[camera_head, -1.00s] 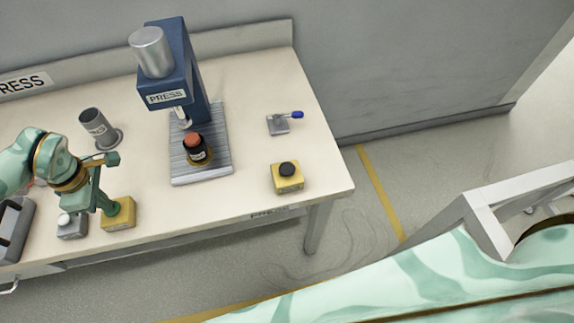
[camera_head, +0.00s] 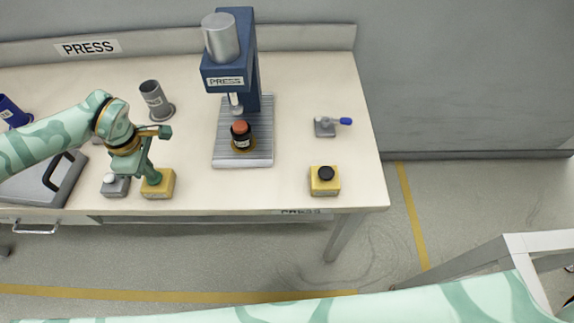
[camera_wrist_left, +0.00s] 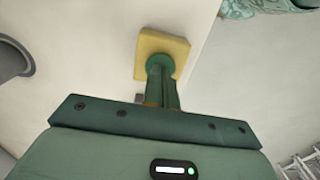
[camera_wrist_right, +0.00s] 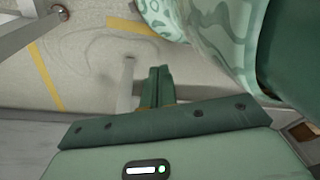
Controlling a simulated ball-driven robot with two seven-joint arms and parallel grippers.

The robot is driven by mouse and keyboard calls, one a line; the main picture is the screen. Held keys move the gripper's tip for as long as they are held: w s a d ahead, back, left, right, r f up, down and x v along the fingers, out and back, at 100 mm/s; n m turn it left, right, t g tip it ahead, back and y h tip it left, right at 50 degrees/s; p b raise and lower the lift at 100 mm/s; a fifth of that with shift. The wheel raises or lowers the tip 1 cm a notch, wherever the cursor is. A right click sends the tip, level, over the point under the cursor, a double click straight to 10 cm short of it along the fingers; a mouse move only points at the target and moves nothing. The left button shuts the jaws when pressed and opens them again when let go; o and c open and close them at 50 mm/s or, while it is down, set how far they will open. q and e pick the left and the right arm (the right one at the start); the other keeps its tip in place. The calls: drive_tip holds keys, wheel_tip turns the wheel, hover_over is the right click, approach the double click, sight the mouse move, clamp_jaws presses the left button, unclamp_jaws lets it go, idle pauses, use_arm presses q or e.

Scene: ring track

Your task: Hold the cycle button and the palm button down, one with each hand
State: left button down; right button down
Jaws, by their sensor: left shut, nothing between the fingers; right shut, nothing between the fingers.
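A yellow box (camera_head: 160,185) stands at the table's front edge, left of the press. My left gripper (camera_head: 150,176) points down onto its top with fingers shut. The left wrist view shows a round green button (camera_wrist_left: 160,62) on this yellow box (camera_wrist_left: 165,42), with the fingertips at it; whether it is pressed in, I cannot tell. A second yellow box (camera_head: 325,187) with a black round button (camera_head: 326,173) stands at the front right, with no gripper near it. My right gripper (camera_wrist_right: 158,72) is shut and empty over the floor, outside the head view. I cannot read which button is which.
The blue press (camera_head: 230,60) holds a dark part with an orange top (camera_head: 240,128). A grey box with a white knob (camera_head: 115,185) stands beside the left yellow box. A white frame (camera_head: 500,262) is at right.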

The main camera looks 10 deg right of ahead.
drive_tip(key=w+a+r+n+y, duration=0.3)
drive_tip(key=w+a+r+y, duration=0.1)
drive_tip(key=w+a+r, duration=0.75)
drive_tip(key=w+a+r+n+g+y, duration=0.35)
drive_tip(key=a+r+n, duration=0.35)
drive_tip(key=a+r, duration=0.65)
drive_tip(key=w+r+m+t+y, duration=0.3)
drive_tip(key=w+r+m, duration=0.1)
drive_tip(key=w+r, duration=0.8)
wheel_tip(320, 180, up, 8)
drive_tip(key=n+h, duration=1.2)
drive_tip(key=n, duration=0.1)
hover_over(327, 171)
drive_tip(key=shift+f+g, duration=0.25)
drive_tip(key=shift+f, duration=2.7)
